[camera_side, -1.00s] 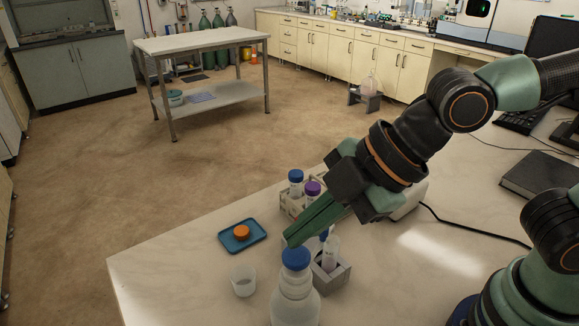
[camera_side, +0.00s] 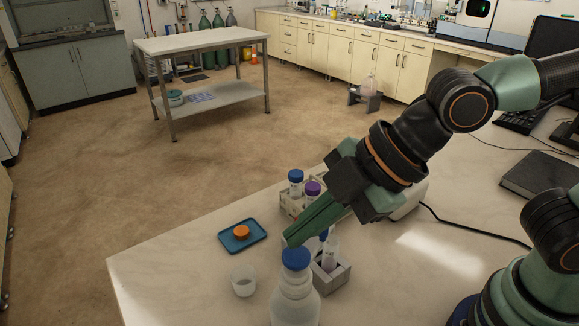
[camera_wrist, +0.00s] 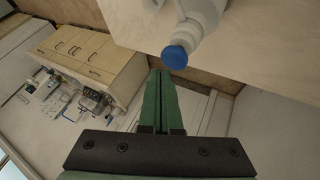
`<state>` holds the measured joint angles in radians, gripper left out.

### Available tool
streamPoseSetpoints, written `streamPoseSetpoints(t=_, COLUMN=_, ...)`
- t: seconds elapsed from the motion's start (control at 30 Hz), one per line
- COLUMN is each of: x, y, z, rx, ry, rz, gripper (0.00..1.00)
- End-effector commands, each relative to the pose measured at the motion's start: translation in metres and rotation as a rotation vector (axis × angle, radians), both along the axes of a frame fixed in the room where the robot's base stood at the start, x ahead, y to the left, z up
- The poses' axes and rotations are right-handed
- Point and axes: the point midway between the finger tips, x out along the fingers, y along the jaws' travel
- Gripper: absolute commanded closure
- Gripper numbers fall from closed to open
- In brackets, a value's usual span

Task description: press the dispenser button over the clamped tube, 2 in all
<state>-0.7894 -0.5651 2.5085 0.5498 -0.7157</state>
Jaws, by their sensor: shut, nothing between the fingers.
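A white dispenser bottle (camera_side: 295,300) with a blue round top button (camera_side: 296,258) stands at the front of the bench. The blue button (camera_wrist: 175,57) and part of the white bottle (camera_wrist: 205,12) show at the top of the wrist view. A clear tube (camera_side: 331,252) stands upright in a grey clamp block (camera_side: 333,279) just behind and right of the bottle. My gripper (camera_side: 288,241) is shut and empty, its green fingers slanting down with the tips just above the button; contact cannot be told. In the wrist view the fingertips (camera_wrist: 160,73) appear beside the button.
A rack (camera_side: 291,205) with a blue-capped tube (camera_side: 296,183) and a purple-capped tube (camera_side: 313,191) stands behind the fingers. A blue tray (camera_side: 259,231) holds an orange cap (camera_side: 241,231). A small clear cup (camera_side: 243,281) stands left of the bottle. The bench's left front is clear.

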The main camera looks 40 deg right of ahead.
Motion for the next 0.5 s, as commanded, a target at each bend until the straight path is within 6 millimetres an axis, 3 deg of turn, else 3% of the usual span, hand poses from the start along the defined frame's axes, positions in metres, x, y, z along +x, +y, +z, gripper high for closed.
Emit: streamPoseSetpoints(t=0.5, x=0.0012, y=-0.0012, z=-0.0088, rx=-0.002, ry=-0.001, rz=-0.002, gripper=1.0)
